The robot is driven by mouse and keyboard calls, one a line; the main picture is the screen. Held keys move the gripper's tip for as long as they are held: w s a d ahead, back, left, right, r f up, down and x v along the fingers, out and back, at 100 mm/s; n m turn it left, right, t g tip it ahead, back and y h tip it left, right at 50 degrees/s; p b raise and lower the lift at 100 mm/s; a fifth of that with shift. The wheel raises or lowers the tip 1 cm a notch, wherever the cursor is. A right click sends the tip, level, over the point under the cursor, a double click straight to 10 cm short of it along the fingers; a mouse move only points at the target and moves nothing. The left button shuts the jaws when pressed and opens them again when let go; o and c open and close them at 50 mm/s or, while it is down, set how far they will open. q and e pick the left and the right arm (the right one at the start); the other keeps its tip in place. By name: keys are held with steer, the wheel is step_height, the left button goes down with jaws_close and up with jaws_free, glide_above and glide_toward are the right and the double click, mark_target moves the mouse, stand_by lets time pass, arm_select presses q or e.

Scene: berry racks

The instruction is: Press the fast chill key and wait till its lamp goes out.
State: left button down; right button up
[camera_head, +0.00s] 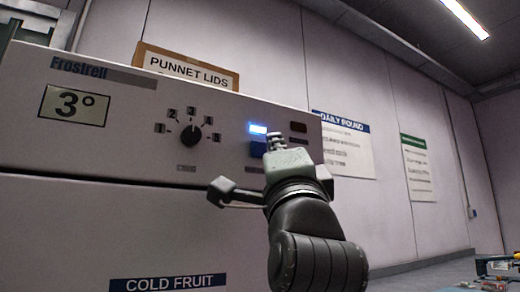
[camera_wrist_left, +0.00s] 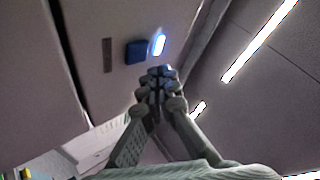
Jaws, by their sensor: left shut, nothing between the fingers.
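The blue fast chill key (camera_head: 256,149) is on the white front panel of the cold unit, partly hidden behind my left gripper in the head view. It shows whole in the left wrist view (camera_wrist_left: 136,51). Its lamp (camera_head: 258,128) is just above the key and glows bright blue-white; it also glows in the left wrist view (camera_wrist_left: 159,44). My left gripper (camera_head: 275,140) is shut and empty. Its fingertips (camera_wrist_left: 158,76) are close beside the key, not over it in the wrist view. I cannot tell the gap to the panel. My right gripper is not in view.
The panel has a display reading 3° (camera_head: 74,105), a black dial (camera_head: 191,136) and a dark reddish rectangle (camera_head: 298,127) right of the lamp. A box marked PUNNET LIDS (camera_head: 187,66) is above. Notices (camera_head: 343,145) hang on the wall behind.

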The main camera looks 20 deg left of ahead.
arm_select(q)
steer(key=s+d, duration=0.2)
steer(key=d, duration=0.1)
steer(key=shift+s, duration=0.15)
steer(key=shift+a, duration=0.1)
stand_by(0.8)
